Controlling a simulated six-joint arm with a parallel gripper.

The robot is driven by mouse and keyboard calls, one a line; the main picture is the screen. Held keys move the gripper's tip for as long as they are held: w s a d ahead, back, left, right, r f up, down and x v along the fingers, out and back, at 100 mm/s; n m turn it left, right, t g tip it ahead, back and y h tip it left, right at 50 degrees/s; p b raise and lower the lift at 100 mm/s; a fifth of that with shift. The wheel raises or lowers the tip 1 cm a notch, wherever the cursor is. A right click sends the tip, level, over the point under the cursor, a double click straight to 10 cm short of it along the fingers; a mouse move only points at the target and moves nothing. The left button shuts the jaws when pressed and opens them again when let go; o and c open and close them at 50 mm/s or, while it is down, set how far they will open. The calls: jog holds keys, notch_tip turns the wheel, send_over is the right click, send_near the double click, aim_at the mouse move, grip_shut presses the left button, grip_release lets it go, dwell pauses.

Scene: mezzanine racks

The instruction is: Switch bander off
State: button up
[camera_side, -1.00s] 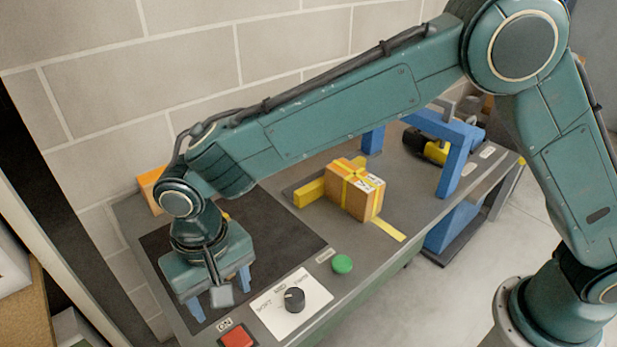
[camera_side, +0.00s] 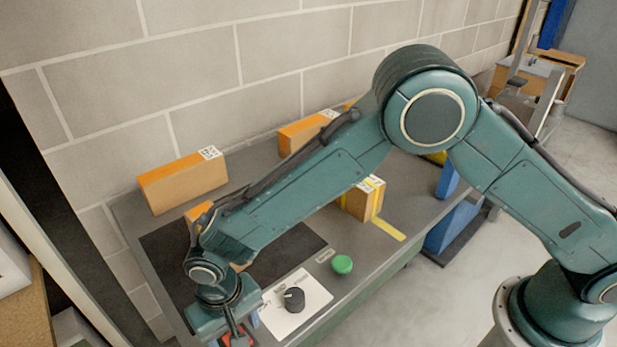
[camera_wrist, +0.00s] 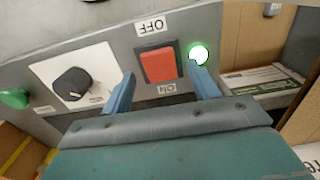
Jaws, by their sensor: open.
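The red rocker switch (camera_wrist: 158,66) sits on the grey panel in the wrist view, with an OFF label (camera_wrist: 150,26) on one side and an ON label (camera_wrist: 166,89) on the other. Which end of the rocker is pressed in I cannot tell. A round lamp (camera_wrist: 198,52) beside it glows white-green. My gripper (camera_wrist: 162,73) is open and empty. Its two blue fingers show on either side of the switch's ON end; contact cannot be told. In the side view my gripper (camera_side: 228,338) is at the bench's front corner and hides most of the switch.
A black knob (camera_side: 294,299) on a white plate and a green button (camera_side: 342,264) lie right of the gripper. Orange-topped cartons (camera_side: 182,182) stand at the wall. A yellow-strapped box (camera_side: 358,203) sits behind my arm. A dark mat (camera_side: 175,245) covers the bench's left.

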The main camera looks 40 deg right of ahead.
jog(key=shift+f, duration=0.8)
jog(key=c, duration=1)
jog(key=shift+s, duration=0.1)
jog(key=shift+s+f+t, duration=0.1)
jog(key=shift+s+t, duration=0.15)
jog(key=shift+t, duration=0.7)
jog(key=shift+s+t, duration=0.2)
jog(key=shift+t, duration=0.75)
